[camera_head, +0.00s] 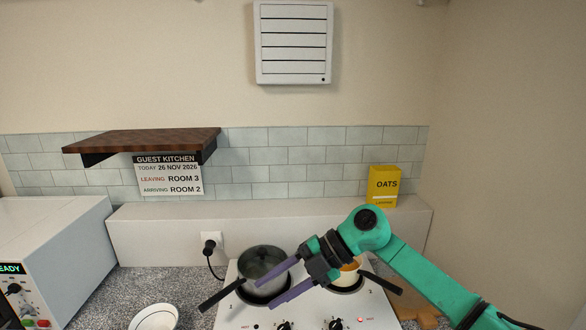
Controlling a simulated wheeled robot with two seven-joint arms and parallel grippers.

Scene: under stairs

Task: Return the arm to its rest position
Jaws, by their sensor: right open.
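My right arm (412,260) is green and reaches in from the lower right. Its right gripper (278,285) is open, with two purple fingers spread above the left side of the hob. The fingers overlap the grey pot (262,262) in the picture; I cannot tell whether they touch it. Nothing shows between the fingertips. My left gripper is not in view.
The pot and a second pan (349,275), partly hidden by my gripper, stand on a white hob (312,315). A white bowl (154,318) is at the front left.

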